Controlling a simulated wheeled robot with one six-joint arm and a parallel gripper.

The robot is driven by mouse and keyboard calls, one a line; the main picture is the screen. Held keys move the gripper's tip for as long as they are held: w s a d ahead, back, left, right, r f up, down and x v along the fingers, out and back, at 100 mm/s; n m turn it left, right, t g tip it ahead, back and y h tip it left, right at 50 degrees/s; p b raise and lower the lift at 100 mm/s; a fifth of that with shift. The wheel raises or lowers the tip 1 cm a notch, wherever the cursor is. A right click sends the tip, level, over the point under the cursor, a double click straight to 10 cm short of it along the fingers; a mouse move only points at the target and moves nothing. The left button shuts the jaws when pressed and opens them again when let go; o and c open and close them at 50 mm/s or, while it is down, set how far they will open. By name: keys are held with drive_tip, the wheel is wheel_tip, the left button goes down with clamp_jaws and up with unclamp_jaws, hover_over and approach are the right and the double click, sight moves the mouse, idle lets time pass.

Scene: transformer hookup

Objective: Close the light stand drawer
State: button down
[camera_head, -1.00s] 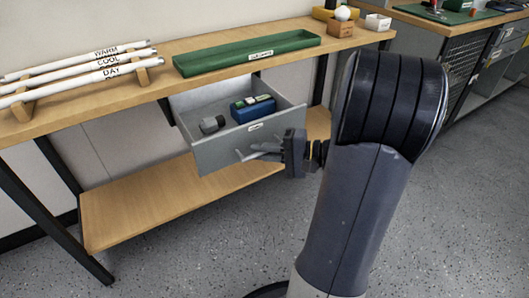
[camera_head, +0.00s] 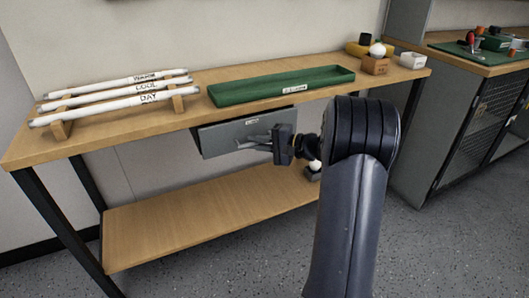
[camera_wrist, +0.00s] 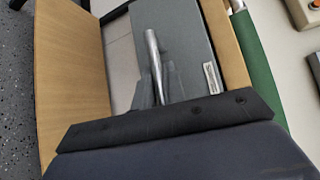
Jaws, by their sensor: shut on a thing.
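The light stand drawer (camera_head: 222,138) is a grey drawer under the wooden bench top. Its front now sits close under the bench edge, and its inside is not visible in the head view. In the wrist view the drawer front (camera_wrist: 187,40) fills the middle, with a round metal bar handle (camera_wrist: 153,48) and a small label. My gripper (camera_head: 262,142) is at the handle, its fingers (camera_wrist: 157,92) shut around the bar. Whether a small gap is left behind the drawer front cannot be told.
The bench (camera_head: 205,88) carries white tubes (camera_head: 120,88) on wooden racks and a green tray (camera_head: 282,86). A wooden block with a white bulb (camera_head: 376,62) and a white box (camera_head: 413,60) stand at its right end. The lower shelf (camera_head: 190,225) is mostly bare.

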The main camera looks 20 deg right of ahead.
drive_tip(key=shift+w, duration=1.05)
drive_tip(key=shift+r, duration=0.1)
drive_tip(key=c, duration=1.5)
unclamp_jaws()
drive_tip(key=shift+w, duration=0.15)
drive_tip(key=p+v, duration=0.2)
drive_tip(key=v, duration=0.8)
drive_tip(key=shift+s+d, duration=0.25)
drive_tip(key=shift+s, duration=0.1)
drive_tip(key=shift+a, duration=0.1)
